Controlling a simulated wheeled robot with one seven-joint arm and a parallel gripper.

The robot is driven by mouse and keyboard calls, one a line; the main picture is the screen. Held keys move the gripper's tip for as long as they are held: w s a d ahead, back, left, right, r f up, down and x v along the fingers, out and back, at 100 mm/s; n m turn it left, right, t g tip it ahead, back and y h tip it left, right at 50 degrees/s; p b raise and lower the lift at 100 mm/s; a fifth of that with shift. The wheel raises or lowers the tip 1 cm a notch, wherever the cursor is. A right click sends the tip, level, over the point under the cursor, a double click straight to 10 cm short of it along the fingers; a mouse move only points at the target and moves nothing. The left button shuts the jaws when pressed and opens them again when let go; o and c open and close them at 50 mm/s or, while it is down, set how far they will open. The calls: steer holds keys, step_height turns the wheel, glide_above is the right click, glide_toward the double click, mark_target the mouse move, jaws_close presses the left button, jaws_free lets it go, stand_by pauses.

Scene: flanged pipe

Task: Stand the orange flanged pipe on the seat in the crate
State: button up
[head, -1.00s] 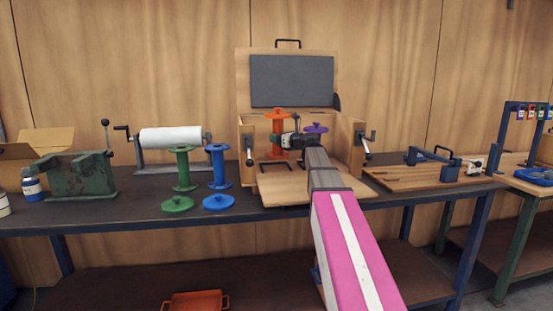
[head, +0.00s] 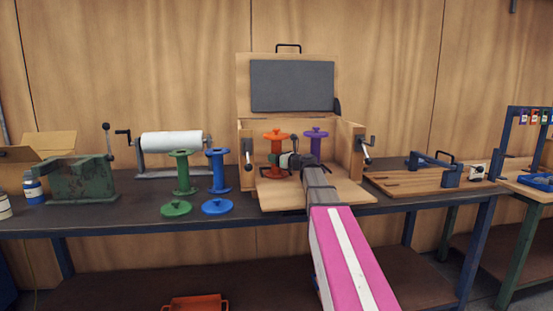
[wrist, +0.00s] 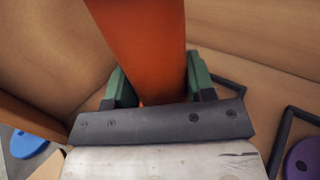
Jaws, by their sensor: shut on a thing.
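The orange flanged pipe (head: 275,147) is upright inside the open wooden crate (head: 247,192), on its left side. My gripper (wrist: 157,88) is shut on it, with a green-padded finger on each side of the orange tube (wrist: 142,40) in the wrist view. In the head view the gripper (head: 288,160) hides part of the pipe. A black bar (wrist: 228,84) on the crate floor shows just right of the gripper, perhaps part of the seat.
A purple flanged pipe (head: 315,142) stands in the crate to the right, inside another black frame (wrist: 282,133). Crank handles flank the crate. Green (head: 183,172) and blue (head: 218,171) flanged pipes stand on the bench to the left. The crate's raised lid (head: 292,86) is behind.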

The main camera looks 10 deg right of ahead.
steer(key=o, duration=1.3)
steer(key=shift+f, duration=0.1)
steer(key=v, duration=1.2)
